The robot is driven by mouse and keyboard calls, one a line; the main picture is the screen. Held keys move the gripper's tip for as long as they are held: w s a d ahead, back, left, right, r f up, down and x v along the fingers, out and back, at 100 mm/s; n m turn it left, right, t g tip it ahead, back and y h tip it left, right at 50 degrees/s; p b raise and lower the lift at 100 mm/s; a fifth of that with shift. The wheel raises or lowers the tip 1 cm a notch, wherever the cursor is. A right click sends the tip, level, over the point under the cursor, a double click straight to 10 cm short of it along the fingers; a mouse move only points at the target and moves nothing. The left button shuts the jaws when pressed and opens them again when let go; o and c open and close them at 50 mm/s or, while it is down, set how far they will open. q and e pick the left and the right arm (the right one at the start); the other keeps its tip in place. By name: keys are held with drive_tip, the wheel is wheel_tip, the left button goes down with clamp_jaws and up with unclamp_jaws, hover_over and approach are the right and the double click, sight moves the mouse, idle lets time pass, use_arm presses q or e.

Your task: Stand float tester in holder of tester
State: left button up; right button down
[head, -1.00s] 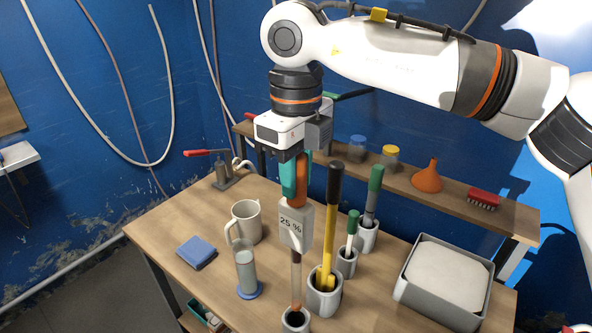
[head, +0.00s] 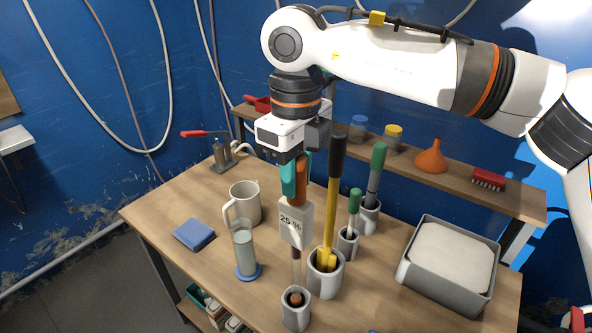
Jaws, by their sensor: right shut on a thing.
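The float tester (head: 295,222) has an orange-brown grip, a light box marked about 25 % and a thin tube below. My right gripper (head: 296,178), with teal fingers, points down and is shut on its grip. The tester hangs close to upright. A pale grey cup-like holder (head: 296,316) stands on the table straight below it. The tube's lower end shows at the holder's dark mouth, with a reddish-brown tip in the opening. I cannot tell how deep it sits or whether it touches the bottom. My left gripper is not in view.
Close right of the tester stand a holder (head: 325,280) with a yellow, black-gripped tool and smaller holders with green-handled tools. On the table (head: 165,205) are a cylinder (head: 245,250), a mug (head: 246,203), a blue sponge (head: 194,234) and a grey bin (head: 404,268).

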sight(296, 210)
drive_tip(key=shift+f+b, duration=2.8)
drive_tip(key=shift+f, duration=0.85)
drive_tip(key=c, duration=1.1)
unclamp_jaws()
drive_tip(key=shift+o, duration=0.2)
wheel_tip(296, 210, up, 12)
drive_tip(key=shift+r+b, duration=0.1)
drive_tip(key=shift+b, duration=0.45)
